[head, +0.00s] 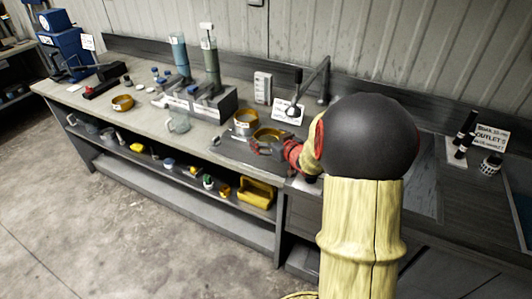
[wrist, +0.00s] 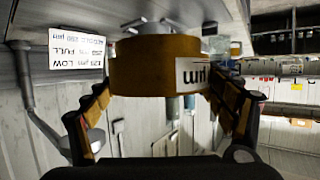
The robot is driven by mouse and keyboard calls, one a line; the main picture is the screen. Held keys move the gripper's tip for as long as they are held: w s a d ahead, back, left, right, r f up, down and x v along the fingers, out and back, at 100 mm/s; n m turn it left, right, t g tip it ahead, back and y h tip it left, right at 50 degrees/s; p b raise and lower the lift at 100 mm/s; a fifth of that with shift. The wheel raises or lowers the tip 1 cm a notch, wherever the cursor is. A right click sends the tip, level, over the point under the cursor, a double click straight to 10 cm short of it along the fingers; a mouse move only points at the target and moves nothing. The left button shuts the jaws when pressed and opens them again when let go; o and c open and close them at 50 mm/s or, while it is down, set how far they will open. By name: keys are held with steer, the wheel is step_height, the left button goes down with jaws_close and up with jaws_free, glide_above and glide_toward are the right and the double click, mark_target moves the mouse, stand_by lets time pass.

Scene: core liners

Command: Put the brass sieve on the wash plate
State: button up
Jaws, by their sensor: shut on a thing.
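The brass sieve (wrist: 155,75) is a round gold ring with a white label, held between the two fingers of my gripper (wrist: 160,92) in the wrist view. In the head view the sieve (head: 268,134) is at my gripper (head: 266,149), over the grey wash plate (head: 228,150) on the bench. My gripper is shut on the sieve's sides. Whether the sieve touches the plate cannot be told. My arm hides part of the area right of the plate.
A brass-and-silver sieve or pan (head: 245,120) stands just behind the held sieve. A tap (head: 312,85) and a white sign (head: 287,111) are behind it. A glass jug (head: 179,123) and another brass ring (head: 122,103) stand to the left. A yellow bin (head: 256,193) sits on the shelf below.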

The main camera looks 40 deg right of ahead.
mark_target(267, 141)
steer(key=w+d+f, duration=0.1)
steer(key=w+f+b, duration=0.1)
steer(key=f, duration=0.1)
steer(key=w+d+f+b, duration=0.1)
steer(key=f, duration=0.1)
steer(key=shift+w+d+f, duration=0.2)
steer(key=shift+d+f, duration=0.05)
steer(key=shift+d, duration=0.1)
steer(key=shift+w+d+f+b, duration=0.15)
steer(key=shift+f+b, duration=0.45)
steer(key=shift+f, duration=1.05)
steer(key=shift+f, duration=0.1)
steer(key=shift+f, duration=0.15)
steer(key=o, duration=1.2)
steer(key=shift+o, duration=0.2)
